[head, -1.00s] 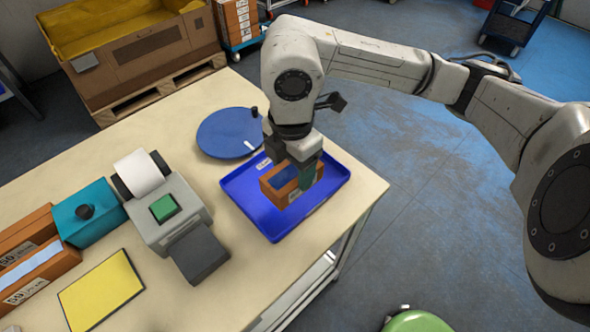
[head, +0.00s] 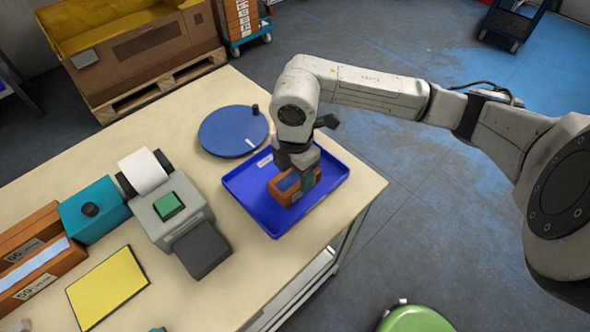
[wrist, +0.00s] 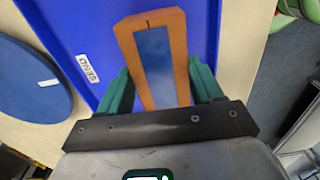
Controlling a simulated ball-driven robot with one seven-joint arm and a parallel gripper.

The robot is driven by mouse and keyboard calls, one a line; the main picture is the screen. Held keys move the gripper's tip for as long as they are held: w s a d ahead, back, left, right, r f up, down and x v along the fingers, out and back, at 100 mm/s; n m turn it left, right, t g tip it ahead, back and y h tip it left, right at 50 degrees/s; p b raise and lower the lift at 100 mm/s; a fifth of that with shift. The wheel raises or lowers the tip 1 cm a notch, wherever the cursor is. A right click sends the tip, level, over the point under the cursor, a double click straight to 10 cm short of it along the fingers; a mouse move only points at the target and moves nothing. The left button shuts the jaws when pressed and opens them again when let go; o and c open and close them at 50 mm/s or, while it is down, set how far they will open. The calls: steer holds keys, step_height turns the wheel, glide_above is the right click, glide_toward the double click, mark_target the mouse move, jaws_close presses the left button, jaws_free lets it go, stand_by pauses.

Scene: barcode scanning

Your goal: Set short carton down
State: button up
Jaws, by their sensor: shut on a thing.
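The short carton (head: 287,190) is an orange-brown box with a blue panel on top. It also shows in the wrist view (wrist: 155,60) between the two teal fingers. My gripper (head: 300,182) is shut on the carton, inside the rim of the blue tray (head: 262,222). The gripper hides part of the carton in the head view.
A round blue disc (head: 228,131) lies behind the tray. A grey label printer (head: 170,215), a teal box (head: 93,212), a yellow pad (head: 107,288) and orange bins (head: 35,255) stand to the left. Bare tabletop (head: 355,190) shows right of the tray.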

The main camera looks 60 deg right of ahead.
mark_target(295, 176)
steer(key=shift+f, duration=0.15)
steer(key=o, duration=1.2)
steer(key=shift+o, duration=0.2)
step_height(295, 176, up, 12)
steer(key=b, duration=0.1)
steer(key=shift+r+b, duration=0.2)
steer(key=shift+b, duration=0.15)
